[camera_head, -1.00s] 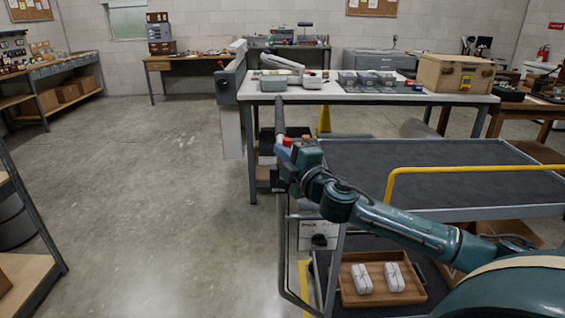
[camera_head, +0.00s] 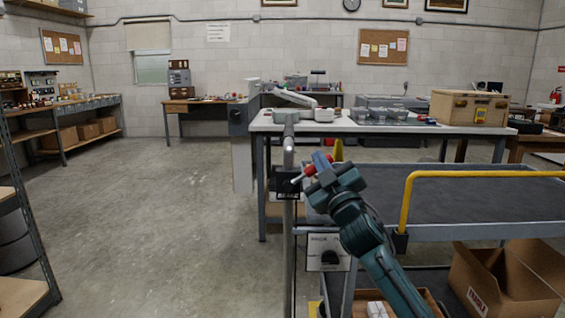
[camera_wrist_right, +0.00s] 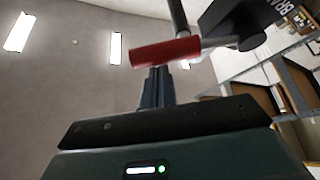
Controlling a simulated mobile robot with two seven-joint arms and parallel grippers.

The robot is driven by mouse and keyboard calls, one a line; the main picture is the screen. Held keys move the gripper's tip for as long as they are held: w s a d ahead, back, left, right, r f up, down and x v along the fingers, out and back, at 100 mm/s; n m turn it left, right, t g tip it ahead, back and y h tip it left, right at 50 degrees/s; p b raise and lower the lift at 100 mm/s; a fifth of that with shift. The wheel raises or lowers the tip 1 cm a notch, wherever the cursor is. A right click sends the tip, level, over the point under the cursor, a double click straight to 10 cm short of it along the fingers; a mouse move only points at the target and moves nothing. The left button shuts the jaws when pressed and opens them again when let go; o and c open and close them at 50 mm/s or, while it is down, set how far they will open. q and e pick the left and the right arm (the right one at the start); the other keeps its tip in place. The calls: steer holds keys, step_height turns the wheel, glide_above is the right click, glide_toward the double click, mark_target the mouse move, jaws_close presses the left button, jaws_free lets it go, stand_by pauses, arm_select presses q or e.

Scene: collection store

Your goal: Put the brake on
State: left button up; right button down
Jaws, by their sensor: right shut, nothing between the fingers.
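The brake lever's red grip (camera_head: 303,173) sticks out beside a black housing (camera_head: 285,185) on the cart's upright post. In the right wrist view the red grip (camera_wrist_right: 165,51) lies crosswise on a metal rod, and a dark plate (camera_wrist_right: 245,20) carries partly visible white lettering, "BRA". My right gripper (camera_head: 321,160) is shut and empty, with its fingertips close to the red grip. In the right wrist view the closed fingers (camera_wrist_right: 158,78) point at the grip's underside; whether they touch it I cannot tell. My left gripper is not in view.
The cart's dark deck (camera_head: 450,205) with a yellow rail (camera_head: 480,174) lies right of my arm. An open cardboard box (camera_head: 505,285) sits lower right. A white-topped table (camera_head: 350,124) with grey cases stands behind. The floor at left (camera_head: 170,220) is clear.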

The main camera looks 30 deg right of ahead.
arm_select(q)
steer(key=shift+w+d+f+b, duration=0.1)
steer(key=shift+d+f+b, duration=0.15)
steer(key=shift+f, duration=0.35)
arm_select(e)
steer(key=shift+s+d+f+m+h, duration=0.1)
steer(key=shift+d+f+m+h, duration=0.15)
steer(key=shift+m+h, duration=0.25)
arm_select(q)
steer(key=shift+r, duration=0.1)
arm_select(e)
steer(key=shift+r, duration=0.15)
